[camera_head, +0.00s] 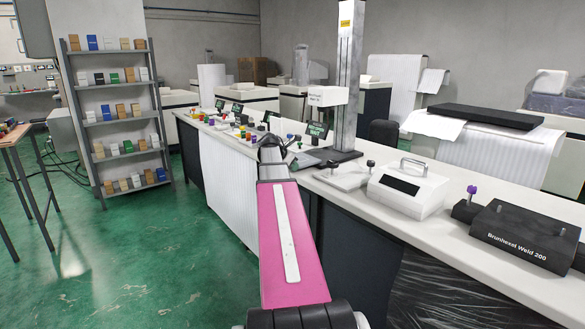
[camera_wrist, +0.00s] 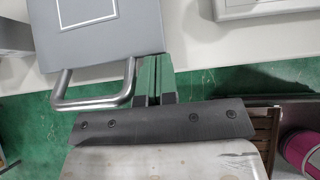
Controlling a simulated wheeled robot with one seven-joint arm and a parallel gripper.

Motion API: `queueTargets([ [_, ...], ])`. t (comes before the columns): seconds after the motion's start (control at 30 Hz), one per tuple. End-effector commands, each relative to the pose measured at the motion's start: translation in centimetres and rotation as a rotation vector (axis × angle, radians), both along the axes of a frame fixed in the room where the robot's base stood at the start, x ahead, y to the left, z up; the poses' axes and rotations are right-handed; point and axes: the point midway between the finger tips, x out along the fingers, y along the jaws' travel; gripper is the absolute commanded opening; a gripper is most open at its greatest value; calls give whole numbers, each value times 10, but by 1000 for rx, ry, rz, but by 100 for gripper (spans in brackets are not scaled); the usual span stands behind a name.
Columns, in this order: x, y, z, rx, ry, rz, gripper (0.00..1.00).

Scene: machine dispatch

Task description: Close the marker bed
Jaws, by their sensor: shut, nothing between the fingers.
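In the wrist view a flat grey panel (camera_wrist: 95,28) with a white outline fills the upper left. A metal bar handle (camera_wrist: 92,102) sticks out from its near edge. It may be the marker bed, but I cannot tell for sure. My gripper (camera_wrist: 155,62) is shut and empty, just right of the handle, and I cannot tell whether it touches it. In the head view my gripper (camera_head: 270,148) is over the bench edge, partly hidden by my arm. A tall grey column (camera_head: 347,75) with a white head (camera_head: 327,96) stands behind it.
The long white bench (camera_head: 450,236) runs to the right. It bears a white box with a handle (camera_head: 405,195) and a black weld unit (camera_head: 525,238). A shelf rack (camera_head: 118,118) stands left. Green floor (camera_head: 130,255) is free at the left.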

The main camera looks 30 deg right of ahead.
Motion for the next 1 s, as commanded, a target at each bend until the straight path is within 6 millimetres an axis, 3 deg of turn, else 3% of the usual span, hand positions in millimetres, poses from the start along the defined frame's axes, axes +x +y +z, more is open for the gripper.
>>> queueTargets([
  [0.5, 9, -93, 0, 0, 0, -1, 0],
  [1.0, 8, -96, 0, 0, 0, 0, 0],
])
